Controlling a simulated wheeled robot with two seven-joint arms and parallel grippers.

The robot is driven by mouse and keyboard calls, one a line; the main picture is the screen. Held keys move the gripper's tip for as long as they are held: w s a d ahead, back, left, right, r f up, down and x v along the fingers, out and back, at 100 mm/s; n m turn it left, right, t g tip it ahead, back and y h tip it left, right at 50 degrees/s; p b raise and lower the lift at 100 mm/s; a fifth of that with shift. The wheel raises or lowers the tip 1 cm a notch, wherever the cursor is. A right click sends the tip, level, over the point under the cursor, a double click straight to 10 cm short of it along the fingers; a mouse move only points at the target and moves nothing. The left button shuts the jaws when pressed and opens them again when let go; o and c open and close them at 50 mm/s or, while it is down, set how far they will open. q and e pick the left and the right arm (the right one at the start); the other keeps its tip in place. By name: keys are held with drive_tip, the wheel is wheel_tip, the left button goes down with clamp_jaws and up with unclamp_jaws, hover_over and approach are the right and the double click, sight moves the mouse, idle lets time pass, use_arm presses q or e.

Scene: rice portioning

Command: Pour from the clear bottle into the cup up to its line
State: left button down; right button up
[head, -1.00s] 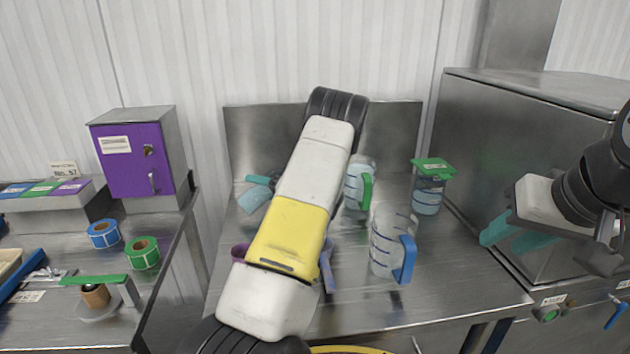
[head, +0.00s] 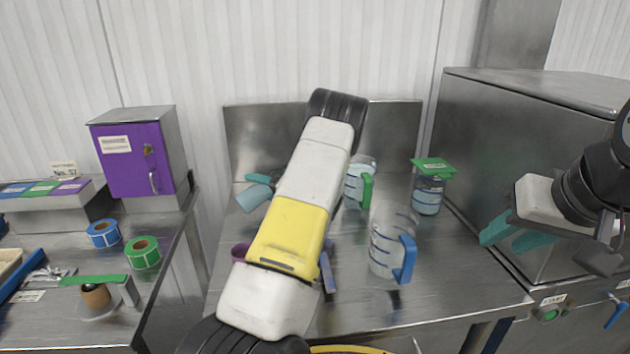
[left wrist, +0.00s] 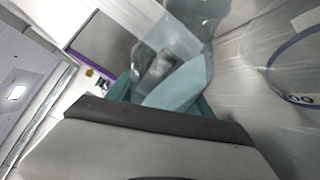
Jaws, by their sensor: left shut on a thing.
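My left gripper (head: 262,180) has teal fingers that show left of my own arm, which hides much of the middle of the table. It is shut on the clear bottle (head: 250,198), which looks pale blue and strongly tilted above the table. In the left wrist view the see-through bottle (left wrist: 165,45) is beyond the fingers. A clear round vessel with a dark line (left wrist: 290,45) shows at the right there; I cannot tell whether it is the cup. A purple rim (head: 240,252) is mostly hidden behind my arm. My right gripper (head: 513,236) is open and empty at the right.
A clear jug with a blue handle (head: 405,259), a green-handled jug (head: 366,190) and a green-lidded container (head: 429,192) stand on the steel table. A blue-purple handle (head: 327,269) shows beside my arm. A steel cabinet (head: 520,150) bounds the right.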

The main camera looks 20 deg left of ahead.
use_arm(q)
drive_tip(key=shift+m, duration=0.4)
idle(0.6)
drive_tip(key=shift+w+d+r+m+t+y, duration=0.1)
drive_tip(key=shift+w+r+m+t+y, duration=0.1)
drive_tip(key=shift+r+m, duration=0.25)
drive_tip(key=shift+w+d+r+m+t+y, duration=0.1)
drive_tip(key=shift+r+m+y, duration=0.1)
drive_tip(key=shift+r+m, duration=0.25)
idle(1.2)
drive_tip(key=shift+r+m+y+p, duration=0.3)
drive_tip(key=shift+r+m+p, duration=0.35)
drive_tip(key=shift+r, duration=0.1)
idle(1.9)
